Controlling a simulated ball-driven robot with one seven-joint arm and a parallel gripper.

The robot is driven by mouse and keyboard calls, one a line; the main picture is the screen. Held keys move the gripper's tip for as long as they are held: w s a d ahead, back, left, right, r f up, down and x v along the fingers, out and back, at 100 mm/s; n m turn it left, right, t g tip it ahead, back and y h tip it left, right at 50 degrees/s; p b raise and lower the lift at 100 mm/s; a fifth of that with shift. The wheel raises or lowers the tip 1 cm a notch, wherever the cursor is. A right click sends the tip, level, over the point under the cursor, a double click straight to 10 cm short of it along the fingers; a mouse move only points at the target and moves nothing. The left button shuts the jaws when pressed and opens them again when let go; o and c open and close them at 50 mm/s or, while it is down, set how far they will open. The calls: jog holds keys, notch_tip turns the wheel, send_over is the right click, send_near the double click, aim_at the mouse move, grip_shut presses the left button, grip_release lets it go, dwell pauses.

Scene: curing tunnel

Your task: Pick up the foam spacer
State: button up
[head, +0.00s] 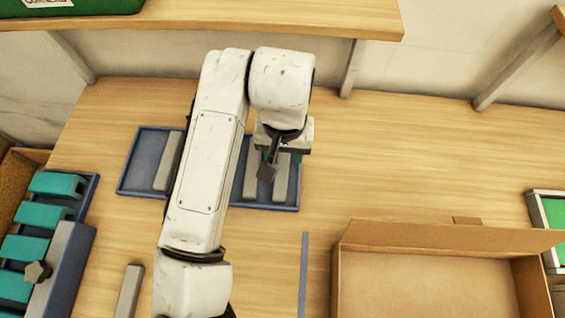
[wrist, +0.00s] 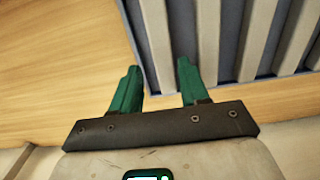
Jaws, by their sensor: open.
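Several long grey bars, which look like the foam spacers, lie side by side in a shallow blue tray (head: 126,178). One grey bar (head: 168,161) shows at the tray's left end, another (head: 251,170) right of my arm; my arm hides the tray's middle. A single grey bar (head: 129,292) lies loose on the table at front left. In the wrist view, my gripper (wrist: 159,66) is open with two green fingers and nothing between them. Its fingertips are by the tray's edge, near the end of the outermost grey bar (wrist: 158,40); their height above it is unclear.
An open cardboard box (head: 400,245) stands at the front right. A blue rack (head: 70,262) with teal blocks is at the left. A shelf (head: 300,18) overhangs the back. A thin blue strip (head: 304,270) lies left of the box. Table right of the tray is clear.

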aim_at(282, 167)
jog(key=shift+w+a+f+p, duration=0.1)
jog(key=shift+f+p, duration=0.15)
jog(key=shift+f, duration=1.25)
jog(key=shift+a+f+p, duration=0.1)
jog(key=shift+f+p, duration=0.15)
jog(key=shift+f, duration=1.2)
jog(key=shift+c, duration=0.3)
jog(key=c, duration=0.7)
jog(key=shift+r, duration=0.1)
jog(key=shift+c, duration=0.2)
